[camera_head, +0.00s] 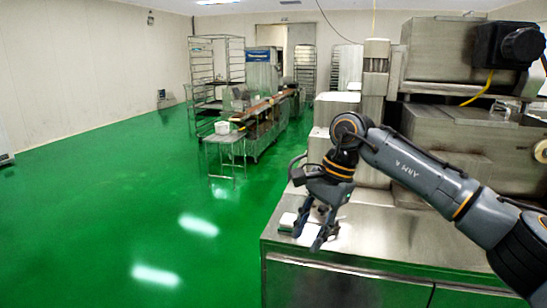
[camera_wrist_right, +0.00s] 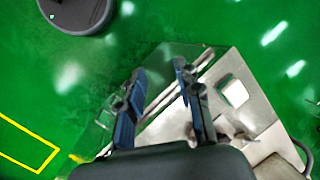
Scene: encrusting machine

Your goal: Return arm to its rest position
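My right gripper (camera_head: 308,241) hangs at the end of my right arm over the left corner of the steel table (camera_head: 385,235). Its fingers point down. In the right wrist view my right gripper (camera_wrist_right: 160,70) shows two dark fingers spread apart, with nothing between them but the table edge and green floor behind. A small white block (camera_head: 287,221) lies on the table just left of the fingers; it also shows in the right wrist view (camera_wrist_right: 234,91), to the right of the fingers and apart from them. My left gripper is not in view.
A steel machine (camera_head: 460,140) with a black motor housing (camera_head: 508,45) stands behind my right arm. Green floor (camera_head: 140,220) lies open to the left. Wire racks (camera_head: 217,80) and a conveyor table (camera_head: 262,118) stand farther back. Yellow floor lines (camera_wrist_right: 28,147) show in the wrist view.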

